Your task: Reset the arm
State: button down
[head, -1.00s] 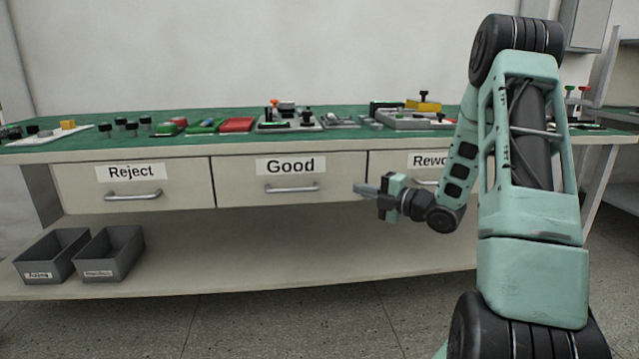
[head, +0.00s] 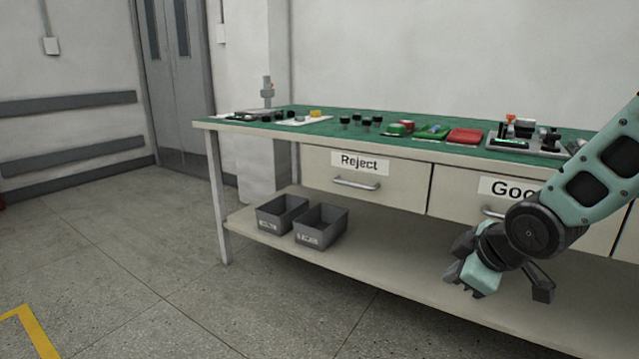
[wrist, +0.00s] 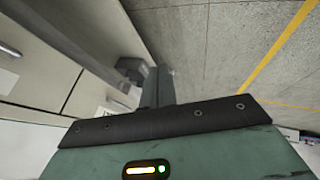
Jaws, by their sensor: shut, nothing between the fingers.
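My gripper (head: 459,280) hangs low at the right of the head view, in front of the bench's Good drawer (head: 512,195) and lower shelf. Its teal body and dark fingers are apart from the bench in the picture, and it carries nothing. In the wrist view the grey fingers (wrist: 155,85) show beyond the teal housing, shut and empty. My arm reaches in from the right edge, bent down at the elbow.
The bench (head: 215,127) holds buttons, a red box (head: 466,137) and fixtures on its green top. The Reject drawer (head: 390,185) is closed. Two grey bins (head: 322,228) stand on the shelf. Open floor (head: 150,260) lies at left, with a yellow line (head: 30,330).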

jog(key=s+a+r+m+g+h, duration=0.15)
jog(key=s+a+g, duration=0.35)
jog(key=s, duration=0.8)
jog(key=s+a+m+g, duration=0.2)
jog(key=s+a, duration=0.4)
jog(key=s, duration=0.7)
notch_tip(320, 180, up, 34)
jog(key=p, duration=3.5)
jog(key=shift+w, duration=0.45)
